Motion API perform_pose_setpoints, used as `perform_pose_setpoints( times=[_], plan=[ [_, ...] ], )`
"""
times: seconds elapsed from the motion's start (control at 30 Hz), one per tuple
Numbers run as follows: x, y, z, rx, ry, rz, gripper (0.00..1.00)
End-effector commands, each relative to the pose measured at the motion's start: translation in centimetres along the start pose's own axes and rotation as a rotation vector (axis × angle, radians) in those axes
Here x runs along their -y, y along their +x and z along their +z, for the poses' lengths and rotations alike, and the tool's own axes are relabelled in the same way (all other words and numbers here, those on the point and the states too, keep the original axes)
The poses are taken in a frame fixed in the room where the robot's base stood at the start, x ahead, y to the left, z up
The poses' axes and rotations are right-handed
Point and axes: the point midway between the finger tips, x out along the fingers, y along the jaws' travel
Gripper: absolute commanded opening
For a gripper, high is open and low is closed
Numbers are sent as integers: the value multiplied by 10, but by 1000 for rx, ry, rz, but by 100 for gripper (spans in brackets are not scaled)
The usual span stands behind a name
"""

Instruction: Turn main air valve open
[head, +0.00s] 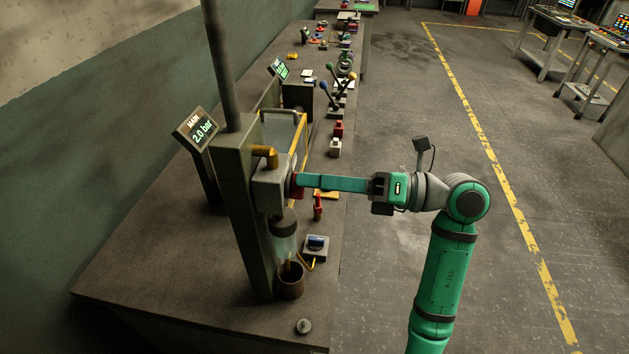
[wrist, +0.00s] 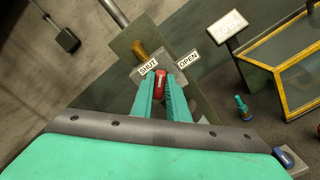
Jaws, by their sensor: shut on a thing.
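The main air valve's red handle (wrist: 160,80) is on the front of a grey valve block (head: 270,190) fixed to an upright post. My gripper (head: 303,183) reaches in from the right with its long green fingers level. In the wrist view my gripper (wrist: 161,92) is shut on the red handle, one finger on each side. A SHUT label (wrist: 148,67) is left of the handle and an OPEN label (wrist: 188,59) is right of it. The handle's end lies between the two labels. The fingers hide part of the handle. The MAIN display (head: 196,130) reads 2.0 bar.
A brass pipe stub (head: 265,155) sticks out of the post above the block. A yellow-edged glass case (head: 297,150) stands behind. A brown cup (head: 291,281) and a small grey box (head: 315,247) stand below on the bench. The floor (head: 400,130) to the right is clear.

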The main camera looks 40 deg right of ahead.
Motion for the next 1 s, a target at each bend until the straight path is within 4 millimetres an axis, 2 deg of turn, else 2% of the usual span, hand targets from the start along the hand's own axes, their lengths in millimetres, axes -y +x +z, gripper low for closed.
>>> perform_pose_setpoints(
  times=[0.6,1.0],
  plan=[
    [6,0,-3,-3,557,0,0],
    [8,0,-4,-3,754,0,0]
  ],
)
